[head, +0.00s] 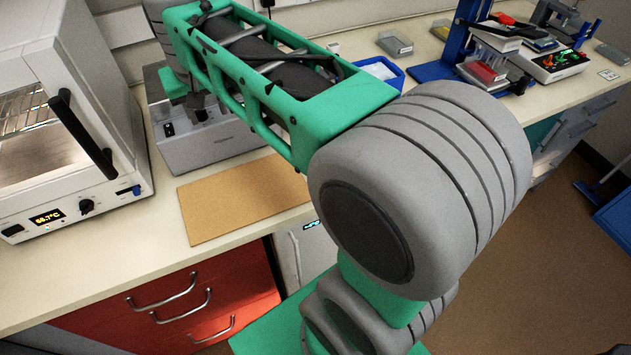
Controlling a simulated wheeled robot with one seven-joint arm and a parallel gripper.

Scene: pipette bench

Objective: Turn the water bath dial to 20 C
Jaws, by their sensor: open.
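The water bath (215,148) looks to be the grey metal box on the bench, left of centre, partly covered by my arm. A small dark switch shows on its front at the left. I cannot make out its dial or a temperature reading. My gripper (197,106) shows only as a small dark part below my green wrist, in front of the bath's upper left. It is open; its fingertips are hard to make out, and I cannot tell whether it touches the bath.
A white oven (75,130) with a black handle, knob and lit display stands at the left. A brown board (240,200) lies before the bath. Red drawers (170,305) are below. A blue tray (382,72) and a device with a lit panel (548,62) stand farther right.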

